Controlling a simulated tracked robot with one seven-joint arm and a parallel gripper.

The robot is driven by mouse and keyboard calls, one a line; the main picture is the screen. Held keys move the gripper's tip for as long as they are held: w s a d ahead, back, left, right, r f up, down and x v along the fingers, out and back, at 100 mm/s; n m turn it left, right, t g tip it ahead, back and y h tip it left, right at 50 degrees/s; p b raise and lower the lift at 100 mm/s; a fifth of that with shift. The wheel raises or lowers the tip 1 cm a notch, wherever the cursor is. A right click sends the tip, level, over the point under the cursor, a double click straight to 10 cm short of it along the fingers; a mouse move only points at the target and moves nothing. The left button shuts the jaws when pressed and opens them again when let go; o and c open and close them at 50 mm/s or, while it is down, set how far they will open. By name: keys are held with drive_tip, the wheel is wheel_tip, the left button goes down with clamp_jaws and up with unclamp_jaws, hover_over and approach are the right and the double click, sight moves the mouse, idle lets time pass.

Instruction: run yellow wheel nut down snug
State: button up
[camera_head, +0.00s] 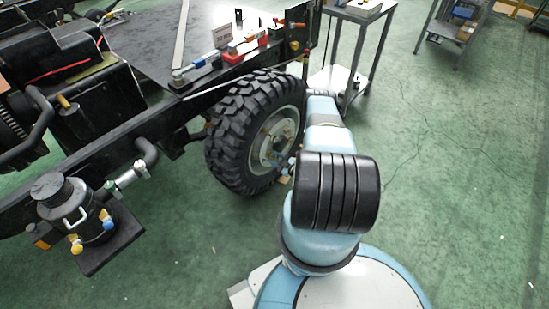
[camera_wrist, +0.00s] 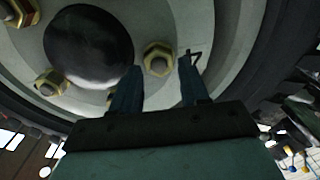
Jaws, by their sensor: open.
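The wheel (camera_head: 228,138) is mounted under the chassis, with a pale rim and hub facing my arm. In the wrist view, a nut with a yellow rim (camera_wrist: 158,58) sits on the pale wheel disc, just beyond and between my fingertips. A second yellow-rimmed nut (camera_wrist: 48,82) is to its left, past the dark round hub centre (camera_wrist: 88,45). I cannot tell which nut the task means. My gripper (camera_wrist: 160,72) is open, with one finger on each side of the nearer nut; contact is not clear. In the head view my arm mostly hides it.
The black chassis deck (camera_head: 150,40) carries red and blue tools (camera_head: 243,46). A grey metal table (camera_head: 350,50) stands behind the wheel. The green floor at right is clear.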

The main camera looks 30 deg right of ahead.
drive_tip(key=shift+w+a, duration=0.2)
drive_tip(key=shift+w, duration=0.4)
drive_tip(key=shift+c, duration=0.3)
drive_tip(key=c, duration=0.7)
drive_tip(key=shift+d+m, duration=0.15)
drive_tip(key=shift+m, duration=2.75)
drive_tip(key=o, duration=0.8)
drive_tip(key=shift+c, duration=0.2)
